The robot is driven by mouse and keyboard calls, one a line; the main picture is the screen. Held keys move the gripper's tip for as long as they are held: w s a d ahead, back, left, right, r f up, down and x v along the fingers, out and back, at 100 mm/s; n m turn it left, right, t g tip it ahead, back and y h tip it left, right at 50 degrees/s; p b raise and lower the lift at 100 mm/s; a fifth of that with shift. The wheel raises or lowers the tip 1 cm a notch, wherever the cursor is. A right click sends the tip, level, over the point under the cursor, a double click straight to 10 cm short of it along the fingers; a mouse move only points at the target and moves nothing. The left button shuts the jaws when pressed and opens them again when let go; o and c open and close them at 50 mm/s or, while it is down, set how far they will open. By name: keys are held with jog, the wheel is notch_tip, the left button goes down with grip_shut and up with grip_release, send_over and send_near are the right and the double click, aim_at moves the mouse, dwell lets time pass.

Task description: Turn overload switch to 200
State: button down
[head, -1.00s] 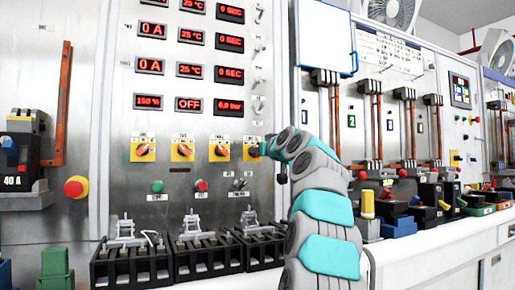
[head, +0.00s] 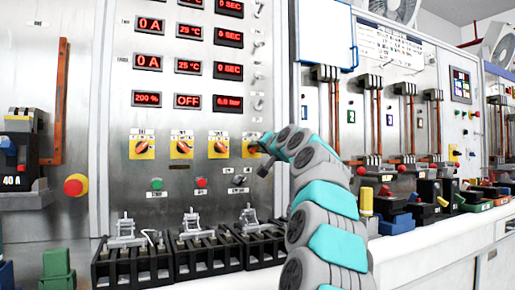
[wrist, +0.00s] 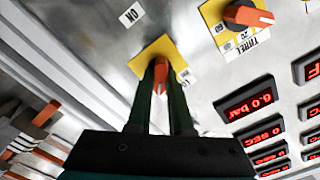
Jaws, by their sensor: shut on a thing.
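A row of orange rotary switches on yellow plates runs across the panel below the red displays. My gripper (head: 264,146) is at the rightmost switch (head: 251,149), partly covering it in the head view. In the wrist view, my gripper's two dark fingers (wrist: 161,80) are shut on that switch's orange knob (wrist: 161,70), one on each side, in front of its yellow plate (wrist: 172,50). The percent display (head: 147,99) reads 200 %. The neighbouring switch (wrist: 246,15) stands free in the wrist view. The plate labels are too small to read in the head view.
Below the switches are a green button (head: 157,184) and a red button (head: 201,183). Black terminal blocks (head: 130,262) stand on the ledge beneath. A red emergency button (head: 75,186) is at left. A white board (head: 327,38) hangs at upper right.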

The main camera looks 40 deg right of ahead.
jog(key=shift+m, duration=0.3)
jog(key=c, duration=0.8)
grip_release()
jog(key=shift+s, duration=0.1)
jog(key=b+v, duration=0.1)
jog(key=v, duration=0.6)
jog(key=shift+s+b, duration=0.3)
jog(key=shift+b, duration=0.05)
